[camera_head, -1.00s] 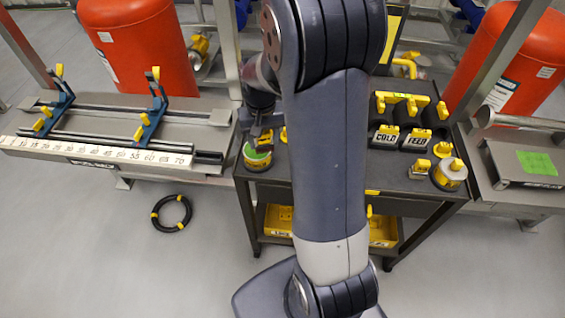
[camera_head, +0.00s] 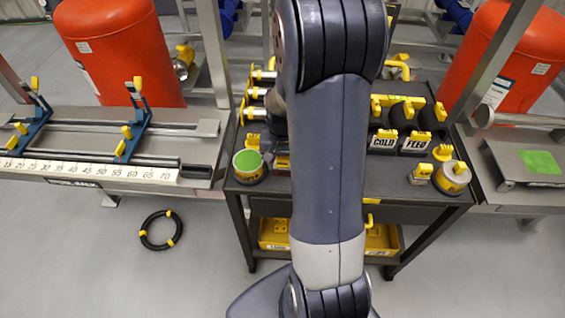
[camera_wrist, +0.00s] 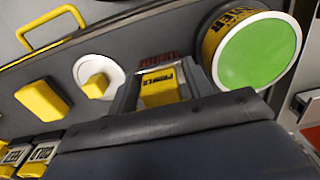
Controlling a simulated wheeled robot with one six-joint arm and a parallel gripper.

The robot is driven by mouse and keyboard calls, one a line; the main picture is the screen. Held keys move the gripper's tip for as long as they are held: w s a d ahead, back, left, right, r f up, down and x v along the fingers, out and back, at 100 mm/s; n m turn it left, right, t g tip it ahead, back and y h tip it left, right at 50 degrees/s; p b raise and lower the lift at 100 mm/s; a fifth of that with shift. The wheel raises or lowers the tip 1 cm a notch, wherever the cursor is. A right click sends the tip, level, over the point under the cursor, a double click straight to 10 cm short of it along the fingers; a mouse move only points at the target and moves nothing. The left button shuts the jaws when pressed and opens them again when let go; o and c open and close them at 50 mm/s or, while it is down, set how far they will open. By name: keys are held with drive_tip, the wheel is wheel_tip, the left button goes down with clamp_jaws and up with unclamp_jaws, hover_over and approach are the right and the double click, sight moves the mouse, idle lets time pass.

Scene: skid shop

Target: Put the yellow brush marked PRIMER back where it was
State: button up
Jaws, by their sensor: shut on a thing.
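The yellow brush marked PRIMER (camera_wrist: 161,88) shows in the wrist view, between the dark fingers of my gripper (camera_wrist: 165,80). My gripper is shut on it. Only its yellow labelled end shows; the rest is hidden by the gripper. In the head view my arm hides most of the gripper and the brush, just right of the green-topped can (camera_head: 248,162). I cannot tell whether the brush touches the cart top. The same can shows right of the gripper in the wrist view (camera_wrist: 258,53).
The dark cart (camera_head: 390,188) carries COLD (camera_head: 384,140) and FEED (camera_head: 415,142) blocks and a yellow-white can (camera_head: 453,177). A bench with a ruler (camera_head: 90,168) is at left. A black ring (camera_head: 161,230) lies on the floor.

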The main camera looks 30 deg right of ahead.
drive_tip(key=shift+f, duration=0.2)
drive_tip(key=shift+f, duration=0.1)
drive_tip(key=shift+f, duration=0.15)
drive_tip(key=o, duration=0.7)
drive_tip(key=shift+o, duration=0.2)
drive_tip(key=shift+r, duration=0.2)
wheel_tip(320, 180, up, 12)
drive_tip(key=shift+r, duration=0.1)
